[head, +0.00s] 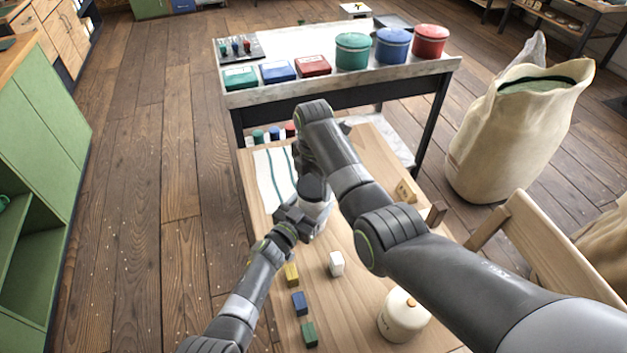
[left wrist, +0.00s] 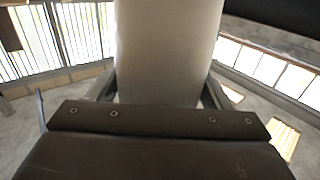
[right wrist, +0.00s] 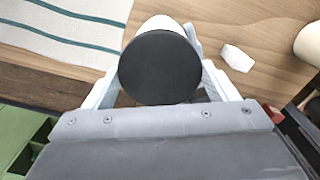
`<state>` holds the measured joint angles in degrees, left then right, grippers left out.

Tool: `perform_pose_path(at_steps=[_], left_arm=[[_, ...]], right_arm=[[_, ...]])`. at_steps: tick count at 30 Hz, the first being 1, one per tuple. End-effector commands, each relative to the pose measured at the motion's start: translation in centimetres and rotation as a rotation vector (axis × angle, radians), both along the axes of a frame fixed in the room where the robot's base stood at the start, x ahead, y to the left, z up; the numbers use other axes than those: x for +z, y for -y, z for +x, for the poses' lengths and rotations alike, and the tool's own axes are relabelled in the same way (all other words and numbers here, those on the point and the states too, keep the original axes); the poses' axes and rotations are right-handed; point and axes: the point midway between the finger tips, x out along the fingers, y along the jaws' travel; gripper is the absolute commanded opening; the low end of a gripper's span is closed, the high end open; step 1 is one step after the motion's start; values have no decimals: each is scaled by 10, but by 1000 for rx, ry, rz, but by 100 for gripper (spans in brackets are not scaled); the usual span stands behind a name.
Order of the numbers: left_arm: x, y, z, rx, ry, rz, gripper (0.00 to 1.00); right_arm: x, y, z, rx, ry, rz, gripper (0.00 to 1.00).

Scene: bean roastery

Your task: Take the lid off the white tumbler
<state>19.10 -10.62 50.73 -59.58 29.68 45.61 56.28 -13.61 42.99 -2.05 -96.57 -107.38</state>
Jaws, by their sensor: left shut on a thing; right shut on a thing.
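My right gripper (head: 308,176) reaches down from above and is shut on the lid. In the right wrist view the round black lid (right wrist: 160,67) sits between the fingers, with the white body partly showing behind it. My right arm hides part of the table and gripper in the head view.
A striped towel (head: 272,180) lies left of the tumbler. A white block (head: 336,263), yellow block (head: 291,274), blue block (head: 299,303) and green block (head: 308,334) lie nearer. A cream round container (head: 403,315) stands at front right. A bench (head: 340,88) with canisters stands behind.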

Motion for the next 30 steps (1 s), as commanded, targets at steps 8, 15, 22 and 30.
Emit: perform_pose_path(at_steps=[8,15,22,30], left_arm=[[0,0,0,0,0,0,9],[0,0,0,0,0,0,9],[0,0,0,0,0,0,9],[0,0,0,0,0,0,9]], right_arm=[[6,0,0,-1,0,0,52],[15,0,0,-1,0,0,52],[22,0,0,-1,1,1,52],[22,0,0,-1,-1,1,52]])
